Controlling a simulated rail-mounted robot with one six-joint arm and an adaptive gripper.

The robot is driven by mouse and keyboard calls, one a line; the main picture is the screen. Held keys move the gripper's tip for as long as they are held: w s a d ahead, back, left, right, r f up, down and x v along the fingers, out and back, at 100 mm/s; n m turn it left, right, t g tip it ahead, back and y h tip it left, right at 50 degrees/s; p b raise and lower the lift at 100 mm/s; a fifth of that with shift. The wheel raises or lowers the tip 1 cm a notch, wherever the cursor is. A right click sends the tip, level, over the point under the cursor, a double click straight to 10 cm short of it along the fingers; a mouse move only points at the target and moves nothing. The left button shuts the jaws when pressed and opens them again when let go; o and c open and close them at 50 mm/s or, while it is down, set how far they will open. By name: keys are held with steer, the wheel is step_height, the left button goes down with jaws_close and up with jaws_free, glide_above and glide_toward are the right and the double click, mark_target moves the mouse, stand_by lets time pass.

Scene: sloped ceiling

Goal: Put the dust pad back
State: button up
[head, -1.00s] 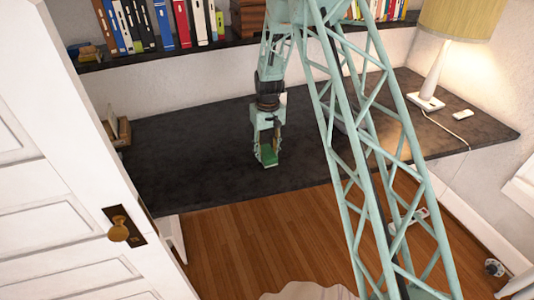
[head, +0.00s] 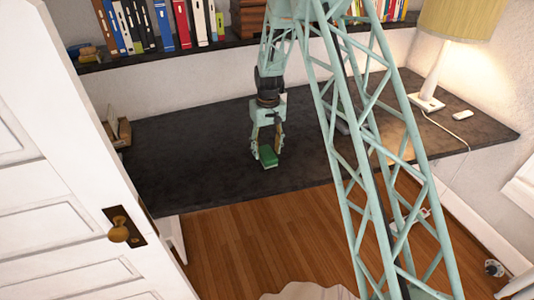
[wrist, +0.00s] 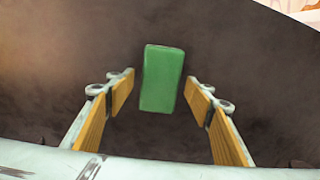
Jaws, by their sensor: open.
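The dust pad, a green block (head: 267,156), lies on the dark desktop (head: 200,155) near its front edge. My gripper (head: 268,146) is above and just behind it, pointing down. In the wrist view the green pad (wrist: 162,78) lies between and slightly beyond the two fingertips, with a gap on each side. My gripper (wrist: 160,88) is open there, its wood-coloured finger pads apart and holding nothing.
A shelf of books (head: 165,25) runs behind the desk. A small wooden holder (head: 117,132) stands at the desk's left end. A lamp (head: 440,60) and a small white object (head: 462,115) are at the right. A white door (head: 80,180) stands front left.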

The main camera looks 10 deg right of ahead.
mark_target(267, 153)
step_height(267, 153, up, 10)
steer(key=shift+p, duration=0.35)
steer(key=shift+d+r, duration=0.1)
stand_by(0.8)
